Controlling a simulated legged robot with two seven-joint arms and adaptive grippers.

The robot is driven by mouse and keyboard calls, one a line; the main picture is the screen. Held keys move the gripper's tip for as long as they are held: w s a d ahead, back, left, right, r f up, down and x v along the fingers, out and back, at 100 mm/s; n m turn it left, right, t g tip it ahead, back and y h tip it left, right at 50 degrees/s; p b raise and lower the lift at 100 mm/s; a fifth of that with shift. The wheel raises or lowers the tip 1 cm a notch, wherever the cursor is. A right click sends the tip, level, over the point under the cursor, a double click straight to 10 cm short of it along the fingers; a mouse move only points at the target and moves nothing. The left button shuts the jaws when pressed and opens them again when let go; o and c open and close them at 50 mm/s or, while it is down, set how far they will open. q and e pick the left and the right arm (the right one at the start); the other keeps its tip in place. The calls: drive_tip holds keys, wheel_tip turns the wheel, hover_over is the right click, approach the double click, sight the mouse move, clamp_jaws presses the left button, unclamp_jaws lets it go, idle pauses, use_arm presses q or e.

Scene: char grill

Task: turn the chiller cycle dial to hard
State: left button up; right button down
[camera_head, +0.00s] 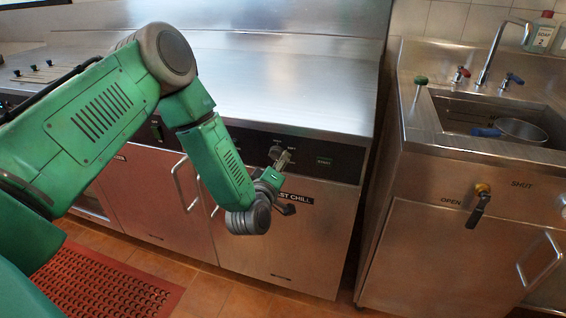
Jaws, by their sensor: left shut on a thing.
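The chiller cycle dial (275,152) is a small dark knob on the black control strip above the door marked "...ST CHILL". My left gripper (283,158) reaches in from the left and is shut on the dial at the panel's front. The gripper hides part of the dial, so its pointer direction cannot be told. The small labels around it are too small to read surely. My right gripper is out of view.
The steel counter (290,90) above the panel is clear. The chiller door (310,240) is closed below. A sink unit (440,140) with a tap, a pot and an OPEN/SHUT valve lever (479,205) stands right, across a narrow gap. A red mat (100,285) lies on the floor.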

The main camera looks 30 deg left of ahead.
use_arm(q)
drive_tip(key=shift+a+r, duration=0.1)
drive_tip(key=shift+a, duration=0.35)
clamp_jaws()
drive_tip(key=o, duration=1.1)
unclamp_jaws()
drive_tip(key=shift+y, duration=0.3)
drive_tip(key=shift+o, duration=0.5)
drive_tip(key=shift+a, duration=0.15)
drive_tip(key=v, duration=1.2)
drive_tip(key=shift+a, duration=0.15)
drive_tip(key=shift+o, duration=0.3)
